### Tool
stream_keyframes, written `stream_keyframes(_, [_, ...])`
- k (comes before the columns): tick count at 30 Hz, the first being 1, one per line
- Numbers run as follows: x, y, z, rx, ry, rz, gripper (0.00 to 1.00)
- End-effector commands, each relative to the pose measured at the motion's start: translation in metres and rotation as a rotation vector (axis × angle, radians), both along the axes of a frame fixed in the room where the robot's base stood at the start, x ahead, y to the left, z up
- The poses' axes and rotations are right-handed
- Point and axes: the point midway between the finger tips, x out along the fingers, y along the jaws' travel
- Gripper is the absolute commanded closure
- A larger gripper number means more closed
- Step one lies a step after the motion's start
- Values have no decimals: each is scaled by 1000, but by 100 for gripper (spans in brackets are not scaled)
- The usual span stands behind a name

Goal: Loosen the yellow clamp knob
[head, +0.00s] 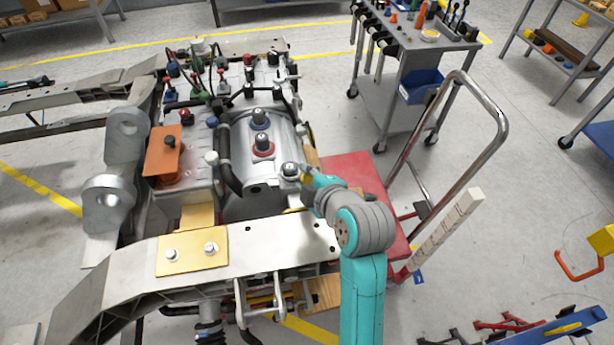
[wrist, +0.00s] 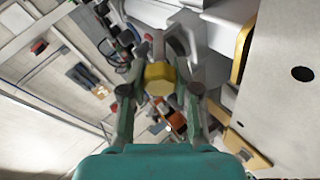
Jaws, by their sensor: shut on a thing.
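The yellow clamp knob (wrist: 159,78) shows in the middle of the wrist view, faceted and bright. My gripper (wrist: 160,72) has its two fingers on either side of the knob and is shut on it. In the head view, my teal and grey arm reaches up from the bottom to the right side of the chassis, and my gripper (head: 307,186) is by the silver tank (head: 268,190). The yellow knob cannot be made out in the head view; my arm and gripper hide that spot.
A pale chassis rail (head: 275,245) with a gold plate (head: 192,252) runs close to my arm. A red cart (head: 350,172) with a curved metal handle (head: 490,105) stands just right of the chassis. A tool trolley (head: 405,50) stands behind.

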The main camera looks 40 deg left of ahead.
Motion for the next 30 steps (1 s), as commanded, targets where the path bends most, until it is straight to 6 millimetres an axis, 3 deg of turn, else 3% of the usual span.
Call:
stream_keyframes(15, [0, -1, -1, -229, -266, 245, 100])
stream_keyframes(30, [-1, -1, -2, -311, -361, 333, 100])
